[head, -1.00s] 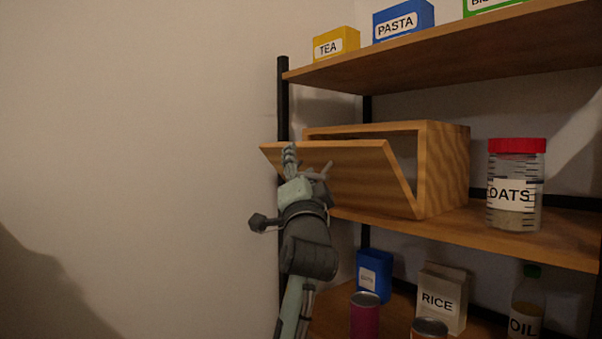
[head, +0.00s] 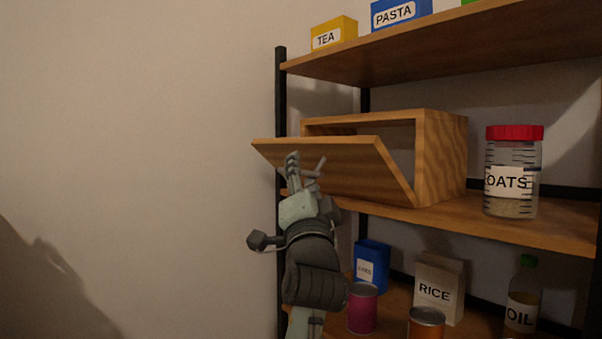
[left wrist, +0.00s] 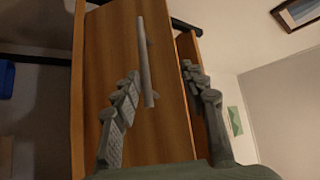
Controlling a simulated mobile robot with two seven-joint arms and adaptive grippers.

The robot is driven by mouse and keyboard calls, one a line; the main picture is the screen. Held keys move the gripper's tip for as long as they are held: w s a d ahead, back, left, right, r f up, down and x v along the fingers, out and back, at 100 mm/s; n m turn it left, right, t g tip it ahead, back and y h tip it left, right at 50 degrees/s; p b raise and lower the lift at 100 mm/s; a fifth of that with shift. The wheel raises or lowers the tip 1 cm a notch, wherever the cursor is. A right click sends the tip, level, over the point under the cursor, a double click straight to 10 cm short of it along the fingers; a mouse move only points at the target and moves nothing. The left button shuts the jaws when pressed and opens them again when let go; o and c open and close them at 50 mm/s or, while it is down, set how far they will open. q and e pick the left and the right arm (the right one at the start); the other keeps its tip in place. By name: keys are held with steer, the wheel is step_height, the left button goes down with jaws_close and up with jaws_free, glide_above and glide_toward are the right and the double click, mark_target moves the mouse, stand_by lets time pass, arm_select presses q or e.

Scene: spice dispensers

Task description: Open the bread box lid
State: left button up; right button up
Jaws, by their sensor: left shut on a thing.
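The wooden bread box (head: 440,160) stands on the middle shelf, and its dark inside shows above the lid. Its lid (head: 350,160) leans outward toward the left, partly open, with its lower edge still at the box's base. My left gripper (head: 305,172) is at the lid's front face. It is shut on the lid, though the exact contact is hard to see. In the left wrist view the lid's board (left wrist: 165,120) fills the middle, with a pale bar handle (left wrist: 147,65) between my fingers. The right gripper is not in view.
An oats jar (head: 513,172) with a red cap stands right of the box. Below are a blue box (head: 371,266), a rice box (head: 440,288), cans and an oil bottle (head: 523,297). Tea (head: 333,34) and pasta (head: 401,13) sit above. The left side is bare wall.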

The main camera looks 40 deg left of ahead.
arm_select(q)
steer(key=v, duration=0.3)
steer(key=shift+s+d+r, duration=0.1)
steer(key=shift+r, duration=0.1)
steer(key=shift+c, duration=0.5)
